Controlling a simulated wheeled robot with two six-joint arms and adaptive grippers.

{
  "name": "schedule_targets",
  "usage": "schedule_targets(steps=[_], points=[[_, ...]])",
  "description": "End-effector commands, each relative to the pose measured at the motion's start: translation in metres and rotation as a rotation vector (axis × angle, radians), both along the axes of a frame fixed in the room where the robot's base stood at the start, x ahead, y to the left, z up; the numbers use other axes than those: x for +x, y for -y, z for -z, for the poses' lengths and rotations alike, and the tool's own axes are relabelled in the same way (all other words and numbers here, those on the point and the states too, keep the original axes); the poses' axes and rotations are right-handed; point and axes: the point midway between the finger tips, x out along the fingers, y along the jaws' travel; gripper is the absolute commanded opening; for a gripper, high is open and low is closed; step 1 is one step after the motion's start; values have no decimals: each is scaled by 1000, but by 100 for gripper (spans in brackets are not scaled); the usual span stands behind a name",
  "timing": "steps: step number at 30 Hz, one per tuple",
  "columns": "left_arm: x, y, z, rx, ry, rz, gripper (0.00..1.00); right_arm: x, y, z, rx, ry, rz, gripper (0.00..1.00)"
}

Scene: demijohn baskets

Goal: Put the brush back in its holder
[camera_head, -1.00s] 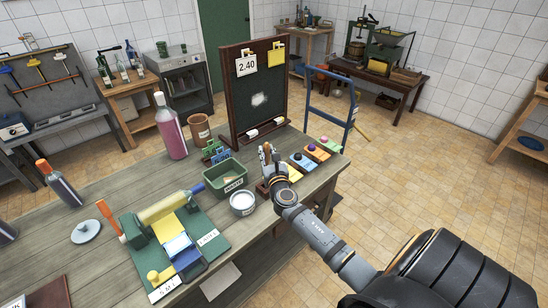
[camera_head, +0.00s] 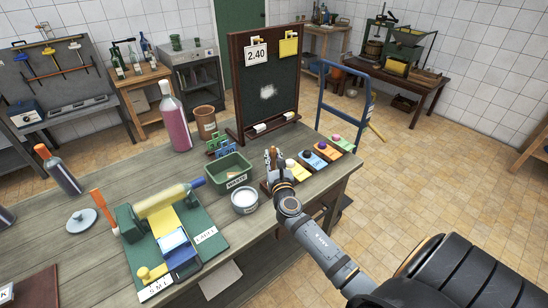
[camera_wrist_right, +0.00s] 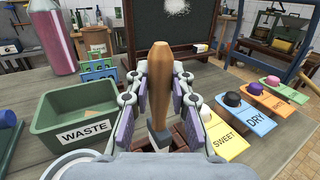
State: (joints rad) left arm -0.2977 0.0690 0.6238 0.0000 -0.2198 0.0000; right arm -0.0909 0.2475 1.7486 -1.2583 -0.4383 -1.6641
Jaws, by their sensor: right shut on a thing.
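The brush (camera_wrist_right: 160,78) has a brown wooden handle and a grey metal ferrule. It stands about upright between the fingers of my right gripper (camera_wrist_right: 160,100), which is shut on it. In the head view my right gripper (camera_head: 273,160) is low over the table's right part, beside the green waste tub. A dark brown wooden block (camera_wrist_right: 184,136), which looks like the holder, shows below the brush. The brush's lower end is hidden, so I cannot tell whether it is in the block. My left gripper is not in view.
The green waste tub (camera_head: 229,170) and a white round pot (camera_head: 244,202) stand left of the gripper. Coloured cards with knobs (camera_head: 313,158) lie to its right. A chalkboard (camera_head: 265,85) stands behind. A green bottle cradle (camera_head: 198,255) lies at front left.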

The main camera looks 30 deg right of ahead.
Motion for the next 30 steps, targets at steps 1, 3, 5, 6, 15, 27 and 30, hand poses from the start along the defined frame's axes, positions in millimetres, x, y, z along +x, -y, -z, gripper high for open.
schedule_targets(steps=[1, 3, 5, 6, 15, 27, 30], points=[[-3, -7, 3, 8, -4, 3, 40, 0, 0, 3, 0, 0, 0, 0], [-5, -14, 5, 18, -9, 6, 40, 0, 0, 6, 0, 0, 0, 0], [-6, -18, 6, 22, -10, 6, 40, 0, 0, 7, 0, 0, 0, 0], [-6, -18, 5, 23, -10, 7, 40, 0, 0, 6, 0, 0, 0, 25], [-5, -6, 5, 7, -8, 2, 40, 0, 0, 6, 0, 0, 0, 44], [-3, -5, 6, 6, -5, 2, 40, -36, -15, 4, 2, -3, -1, 44], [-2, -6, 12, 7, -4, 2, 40, -60, -24, 5, 2, -3, 0, 44]])
